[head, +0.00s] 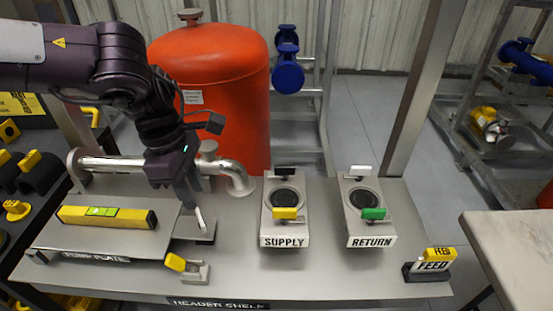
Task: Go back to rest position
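My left gripper (188,195) hangs from the dark arm that comes in from the left. It points down over the header shelf (240,275), between the pump plate (90,240) and the supply unit. Its fingers are dark and seen almost edge-on, so I cannot tell whether they are open or shut. A small white piece (201,219) stands tilted on a grey block just below the fingertips. I cannot tell whether the fingers touch it. My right gripper is out of view.
The supply unit (271,228) and return unit (357,228) stand on the shelf, with yellow and green handles. A yellow level (107,217) lies on the pump plate. A feed tag (433,266) sits at right. Behind are a pipe (120,164) and a red tank (225,90).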

